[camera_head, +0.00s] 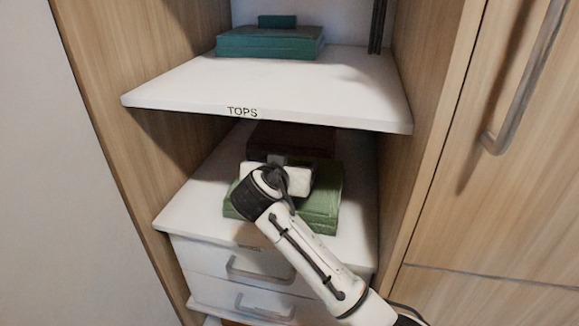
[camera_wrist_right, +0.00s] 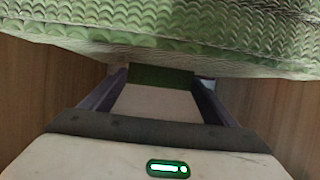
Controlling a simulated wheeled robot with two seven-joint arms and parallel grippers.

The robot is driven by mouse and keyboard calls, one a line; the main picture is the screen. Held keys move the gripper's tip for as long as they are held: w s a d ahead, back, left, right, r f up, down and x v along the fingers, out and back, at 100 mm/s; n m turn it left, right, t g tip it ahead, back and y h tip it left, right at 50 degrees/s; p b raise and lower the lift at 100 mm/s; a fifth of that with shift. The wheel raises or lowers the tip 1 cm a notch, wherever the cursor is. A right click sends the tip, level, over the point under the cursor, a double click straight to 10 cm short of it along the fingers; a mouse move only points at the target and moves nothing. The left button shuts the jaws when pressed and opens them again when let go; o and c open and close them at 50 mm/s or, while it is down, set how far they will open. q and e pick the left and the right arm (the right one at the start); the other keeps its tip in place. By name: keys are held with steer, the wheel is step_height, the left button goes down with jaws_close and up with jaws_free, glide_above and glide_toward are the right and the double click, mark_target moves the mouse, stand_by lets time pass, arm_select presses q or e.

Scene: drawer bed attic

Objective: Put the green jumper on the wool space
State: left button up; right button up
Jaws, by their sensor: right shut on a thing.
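The green jumper (camera_head: 322,204) is a folded, knitted bundle at the lower white surface (camera_head: 187,213), below the shelf marked TOPS (camera_head: 190,90). My right gripper (camera_wrist_right: 160,77) is over the jumper in the head view, its white body hiding part of it. In the right wrist view the gripper is shut on a small green part of the jumper, and the knitted fabric (camera_wrist_right: 190,30) fills the top. I cannot tell whether the jumper rests on the surface or is slightly raised. No label for a wool space is readable. My left gripper is not in view.
A teal folded garment (camera_head: 270,43) lies on the TOPS shelf. A dark brown folded item (camera_head: 300,140) lies behind the green jumper. Wooden side walls (camera_head: 400,180) bound the space. Drawers with handles (camera_head: 258,270) are below, and a door handle (camera_head: 525,80) is at right.

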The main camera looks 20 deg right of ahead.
steer(key=o, duration=1.8)
steer(key=shift+f, duration=0.15)
steer(key=shift+r, duration=0.25)
arm_select(q)
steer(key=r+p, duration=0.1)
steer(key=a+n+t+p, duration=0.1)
steer(key=p, duration=0.1)
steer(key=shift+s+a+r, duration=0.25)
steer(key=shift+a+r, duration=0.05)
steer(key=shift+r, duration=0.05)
arm_select(e)
steer(key=v, duration=1.2)
steer(key=shift+f, duration=0.15)
